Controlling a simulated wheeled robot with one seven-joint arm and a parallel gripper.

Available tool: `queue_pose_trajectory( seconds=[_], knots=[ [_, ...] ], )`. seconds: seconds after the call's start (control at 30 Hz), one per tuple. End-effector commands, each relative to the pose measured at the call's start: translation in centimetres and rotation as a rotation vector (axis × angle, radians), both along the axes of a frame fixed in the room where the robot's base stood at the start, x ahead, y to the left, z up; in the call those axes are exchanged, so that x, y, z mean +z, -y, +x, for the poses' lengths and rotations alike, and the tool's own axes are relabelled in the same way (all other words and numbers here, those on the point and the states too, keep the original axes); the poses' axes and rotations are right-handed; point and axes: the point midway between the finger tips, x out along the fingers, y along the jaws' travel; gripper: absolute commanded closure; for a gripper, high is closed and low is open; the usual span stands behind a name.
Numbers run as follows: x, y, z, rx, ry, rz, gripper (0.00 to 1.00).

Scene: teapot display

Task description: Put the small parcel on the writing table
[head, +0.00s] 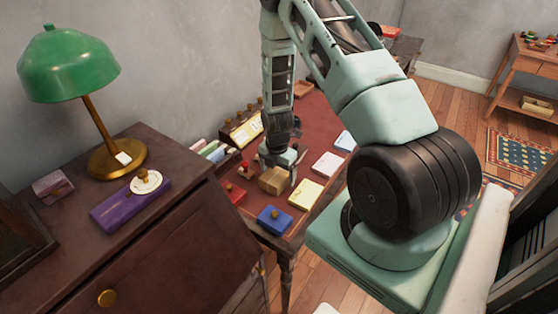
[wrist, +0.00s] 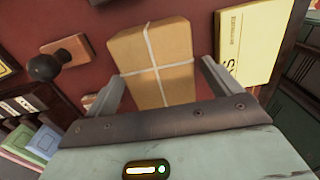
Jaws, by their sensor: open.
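The small parcel (head: 273,180) is a brown box tied with pale string. It rests on the red top of the writing table (head: 318,133), near the table's near end. In the wrist view the parcel (wrist: 153,60) lies between the two fingers of my gripper (wrist: 160,88). The fingers are open, with a visible gap on the parcel's right side; on the left the finger is close to it. In the head view my gripper (head: 283,167) is down at the parcel, partly hidden by its own wrist.
A stamp (wrist: 48,68) stands left in the wrist view. A dark bureau with a green lamp (head: 68,66) stands at left.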

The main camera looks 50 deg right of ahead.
Motion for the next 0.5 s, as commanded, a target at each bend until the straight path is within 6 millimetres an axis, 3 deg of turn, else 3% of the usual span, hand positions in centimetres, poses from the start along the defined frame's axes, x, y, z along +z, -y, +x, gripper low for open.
queue_pose_trajectory(
  seconds=[0.5],
  knots=[
    [9.0, 0.1, 0.1, 0.001, 0.004, -0.001, 0.1]
  ],
)
